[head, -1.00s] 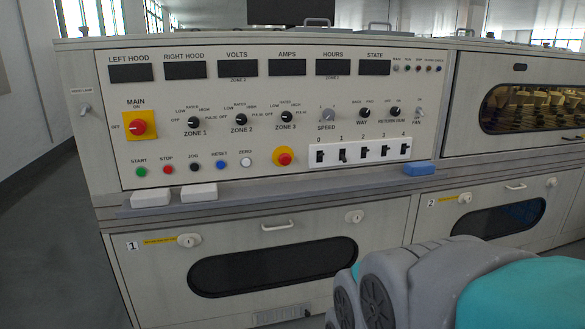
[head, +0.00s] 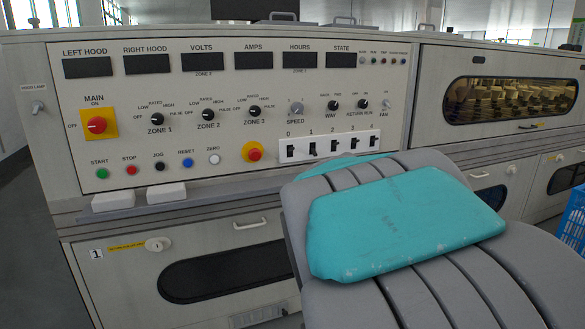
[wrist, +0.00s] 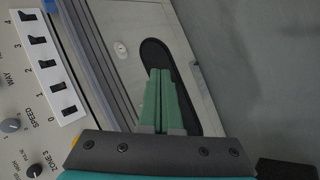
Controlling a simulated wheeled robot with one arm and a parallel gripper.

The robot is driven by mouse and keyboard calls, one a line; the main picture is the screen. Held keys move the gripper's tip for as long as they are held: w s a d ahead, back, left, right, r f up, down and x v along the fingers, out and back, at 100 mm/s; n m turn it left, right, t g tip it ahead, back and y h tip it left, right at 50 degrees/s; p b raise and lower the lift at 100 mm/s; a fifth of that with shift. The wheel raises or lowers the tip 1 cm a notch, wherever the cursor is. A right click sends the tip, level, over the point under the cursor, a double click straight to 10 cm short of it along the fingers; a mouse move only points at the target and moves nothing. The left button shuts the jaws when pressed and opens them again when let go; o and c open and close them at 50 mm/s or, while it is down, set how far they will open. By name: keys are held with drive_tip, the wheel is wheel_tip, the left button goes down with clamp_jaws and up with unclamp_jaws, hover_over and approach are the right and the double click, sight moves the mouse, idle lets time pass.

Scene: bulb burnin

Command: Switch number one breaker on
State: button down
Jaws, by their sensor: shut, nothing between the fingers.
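The white breaker strip (head: 300,154) is low on the right of the control panel, with several black switches labelled from 0 to 4. The number one breaker (head: 312,149) is second from the left; whether it is on or off is too small to tell. In the wrist view the strip appears turned on its side at the left, with the number one breaker (wrist: 57,87) second from the bottom. My gripper (wrist: 163,72) is shut and empty, its green fingers apart from the strip, in front of the lower cabinet. In the head view my arm hides the fingers.
A red main switch (head: 97,125) on a yellow plate and a red stop button (head: 254,152) are on the panel. Two white blocks lie on the ledge, one here (head: 166,193). A blue crate (head: 574,228) stands at the right edge. My arm fills the lower right.

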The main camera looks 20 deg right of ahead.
drive_tip(key=w+d+r+n+t+h+b, duration=0.1)
drive_tip(key=w+d+r+n+t, duration=0.2)
drive_tip(key=w, duration=0.4)
drive_tip(key=w+d+r+n+t+b, duration=0.1)
drive_tip(key=w+d+n+t+b, duration=0.15)
drive_tip(key=w+d+n, duration=0.35)
drive_tip(key=n+t+y+b, duration=0.3)
drive_tip(key=n+t+y, duration=0.4)
drive_tip(key=n, duration=1)
approach(312, 157)
drive_tip(key=s+f, duration=0.1)
drive_tip(key=s, duration=0.3)
drive_tip(key=shift+w+d, duration=0.1)
drive_tip(key=shift+w+r+p, duration=0.15)
drive_tip(key=shift+w+r, duration=0.15)
drive_tip(key=shift+w, duration=1.35)
drive_tip(key=shift+w+r+p, duration=0.1)
drive_tip(key=shift+w+r, duration=0.2)
drive_tip(key=shift+w, duration=1.35)
drive_tip(key=shift+w+r+p, duration=0.15)
drive_tip(key=shift+w+r, duration=0.2)
drive_tip(key=shift+w, duration=1.3)
drive_tip(key=shift+r, duration=0.1)
drive_tip(key=shift+s+r+p, duration=0.15)
drive_tip(key=shift+r+p, duration=0.1)
drive_tip(key=shift+p, duration=0.5)
drive_tip(key=shift+f, duration=0.1)
